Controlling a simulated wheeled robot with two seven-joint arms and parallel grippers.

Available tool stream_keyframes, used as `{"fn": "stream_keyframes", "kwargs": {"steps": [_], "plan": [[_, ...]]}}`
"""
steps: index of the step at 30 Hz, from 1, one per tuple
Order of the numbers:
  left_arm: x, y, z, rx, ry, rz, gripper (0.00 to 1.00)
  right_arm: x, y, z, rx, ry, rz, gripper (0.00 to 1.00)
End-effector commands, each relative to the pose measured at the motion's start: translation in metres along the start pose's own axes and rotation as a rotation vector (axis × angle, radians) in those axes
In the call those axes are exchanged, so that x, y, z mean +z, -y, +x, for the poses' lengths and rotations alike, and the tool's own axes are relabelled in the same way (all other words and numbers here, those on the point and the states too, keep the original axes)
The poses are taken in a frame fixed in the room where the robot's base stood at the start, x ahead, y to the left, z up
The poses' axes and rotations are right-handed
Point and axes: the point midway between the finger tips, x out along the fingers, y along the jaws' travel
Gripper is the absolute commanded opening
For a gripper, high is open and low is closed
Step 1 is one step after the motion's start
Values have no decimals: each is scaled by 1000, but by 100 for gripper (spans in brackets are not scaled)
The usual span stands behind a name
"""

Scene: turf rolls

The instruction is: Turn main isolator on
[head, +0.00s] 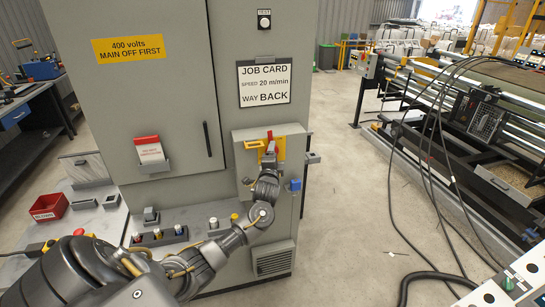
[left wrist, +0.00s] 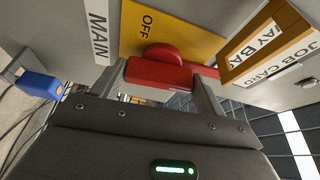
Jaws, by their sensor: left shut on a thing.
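The main isolator is on the grey cabinet's front. Its yellow plate (head: 281,147) lies behind a red handle (head: 269,136), which stands roughly upright in the head view. My left gripper (head: 268,151) is at the handle, its arm coming up from the lower left. In the left wrist view the red handle (left wrist: 158,74) lies between the two fingers of the left gripper (left wrist: 160,82), shut on it. The word OFF shows on the yellow plate (left wrist: 195,45) beside the red knob, and a MAIN label (left wrist: 98,38) is nearby. The gripper hides part of the plate. My right gripper is not in view.
A blue block-like thing (head: 295,185) hangs right of the isolator; it also shows in the left wrist view (left wrist: 38,85). A job card (head: 264,82) is above. A red-white card holder (head: 149,151) juts from the door. Open floor (head: 345,210) lies right of the cabinet.

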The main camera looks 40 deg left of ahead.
Motion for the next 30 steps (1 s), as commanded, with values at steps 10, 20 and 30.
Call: {"fn": "stream_keyframes", "kwargs": {"steps": [10, 20, 30], "plan": [[-2, 0, -1, 45, -4, 106, 50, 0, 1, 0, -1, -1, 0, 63], [-2, -1, -1, 53, -4, 121, 50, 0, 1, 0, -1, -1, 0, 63], [-1, 0, 0, 52, -2, 120, 94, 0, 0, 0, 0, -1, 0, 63]]}}
